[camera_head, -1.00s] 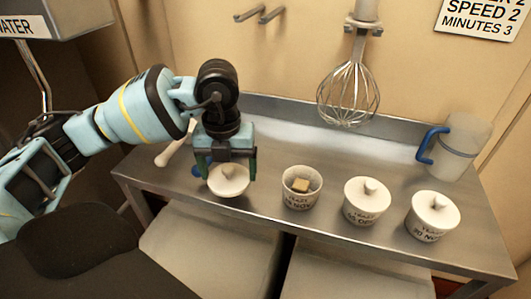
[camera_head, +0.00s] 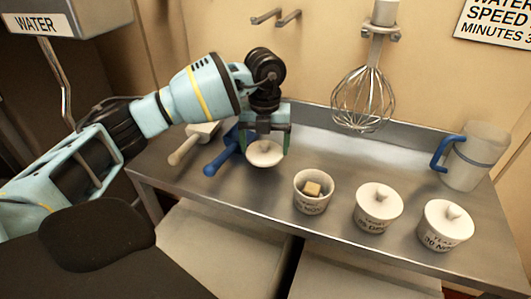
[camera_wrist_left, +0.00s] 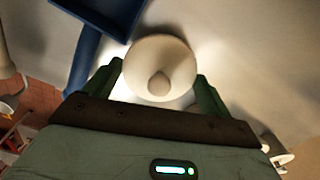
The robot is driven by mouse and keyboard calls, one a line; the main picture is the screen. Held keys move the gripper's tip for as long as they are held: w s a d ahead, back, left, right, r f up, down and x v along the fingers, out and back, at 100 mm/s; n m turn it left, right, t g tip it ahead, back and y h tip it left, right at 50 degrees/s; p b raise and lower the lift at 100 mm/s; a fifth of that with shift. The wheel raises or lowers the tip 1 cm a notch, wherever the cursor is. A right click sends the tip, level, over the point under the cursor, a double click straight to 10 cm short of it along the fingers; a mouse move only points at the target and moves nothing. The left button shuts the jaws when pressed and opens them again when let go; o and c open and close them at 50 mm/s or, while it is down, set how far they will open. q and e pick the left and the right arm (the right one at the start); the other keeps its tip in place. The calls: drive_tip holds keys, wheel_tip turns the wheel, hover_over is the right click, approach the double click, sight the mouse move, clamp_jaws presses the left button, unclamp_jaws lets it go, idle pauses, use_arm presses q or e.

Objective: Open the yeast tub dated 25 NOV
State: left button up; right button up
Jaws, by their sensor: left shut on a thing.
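My left gripper (camera_head: 265,148) is shut on a white round lid (camera_head: 265,155) with a small knob. The lid also shows between the green fingers in the left wrist view (camera_wrist_left: 158,68). It is over the back left of the counter; whether it touches the metal I cannot tell. An open white tub (camera_head: 311,199) stands to the right of the gripper, with a tan block (camera_head: 312,189) inside. Its label seems to end in NOV; the day is hard to read. Two lidded tubs stand further right, a middle one (camera_head: 378,212) and one reading 30 NOV (camera_head: 443,231). My right gripper is out of view.
A blue-handled scoop (camera_head: 221,158) and a pale-handled one (camera_head: 186,150) lie left of the lid. A whisk (camera_head: 364,97) hangs behind the counter. A jug with a blue handle (camera_head: 477,157) stands at the back right. The metal counter (camera_head: 375,165) is clear behind the tubs.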

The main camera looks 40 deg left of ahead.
sight(266, 154)
use_arm(q)
drive_tip(key=shift+w, duration=0.3)
drive_tip(key=shift+s+f, duration=0.1)
drive_tip(key=shift+f, duration=1.7)
drive_tip(key=o, duration=1)
drive_tip(key=shift+f, duration=0.15)
drive_tip(key=shift+c, duration=0.2)
wheel_tip(266, 154, up, 12)
drive_tip(key=shift+r, duration=0.2)
drive_tip(key=shift+f, duration=0.1)
